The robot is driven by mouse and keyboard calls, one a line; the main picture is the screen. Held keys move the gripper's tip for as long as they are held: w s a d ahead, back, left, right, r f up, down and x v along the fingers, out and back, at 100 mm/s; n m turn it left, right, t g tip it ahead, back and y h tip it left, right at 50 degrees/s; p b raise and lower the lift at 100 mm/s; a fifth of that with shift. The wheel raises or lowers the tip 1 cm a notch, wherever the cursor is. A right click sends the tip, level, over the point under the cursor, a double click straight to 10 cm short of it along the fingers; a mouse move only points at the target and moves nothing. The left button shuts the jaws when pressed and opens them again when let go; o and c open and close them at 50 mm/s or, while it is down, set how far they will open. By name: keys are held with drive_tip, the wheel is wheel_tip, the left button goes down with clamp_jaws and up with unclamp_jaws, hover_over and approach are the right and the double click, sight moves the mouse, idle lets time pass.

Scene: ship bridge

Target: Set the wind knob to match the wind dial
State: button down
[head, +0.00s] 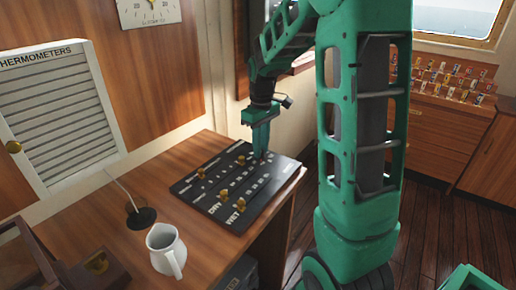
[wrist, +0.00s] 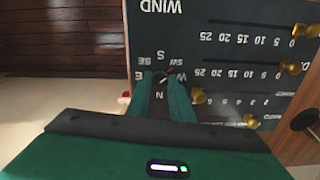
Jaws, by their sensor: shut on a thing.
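My gripper (head: 261,154) reaches down to the far right part of a black control panel (head: 205,185) on the wooden desk. In the wrist view, my gripper (wrist: 164,82) is shut on the small wind knob (wrist: 162,75) in the middle of a ring of compass letters, under the word WIND, which appears upside down. The fingers cover most of the knob, and I cannot tell which letter it points to.
Several brass sliders, one here (wrist: 197,95), sit along numbered scales beside the knob. A white jug (head: 165,250) stands on the desk in front of the panel. A louvred thermometer box (head: 60,120) hangs at left.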

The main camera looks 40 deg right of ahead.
drive_tip(key=shift+w+r+n, duration=0.1)
drive_tip(key=shift+w+n, duration=0.05)
drive_tip(key=shift+n, duration=0.55)
drive_tip(key=c, duration=1.6)
unclamp_jaws()
drive_tip(key=shift+o, duration=0.2)
wheel_tip(320, 180, up, 11)
drive_tip(key=shift+f, duration=0.2)
drive_tip(key=s+f+m, duration=0.2)
drive_tip(key=s+m, duration=0.1)
drive_tip(key=s, duration=0.6)
drive_tip(key=s+a+f+m, duration=0.1)
drive_tip(key=s+f+m, duration=0.2)
drive_tip(key=s, duration=0.7)
drive_tip(key=s+a+f+m, duration=0.1)
drive_tip(key=s+f+m, duration=0.2)
drive_tip(key=s, duration=0.6)
drive_tip(key=shift+s+a+m, duration=0.2)
drive_tip(key=shift+a+m, duration=0.05)
drive_tip(key=shift+m, duration=0.45)
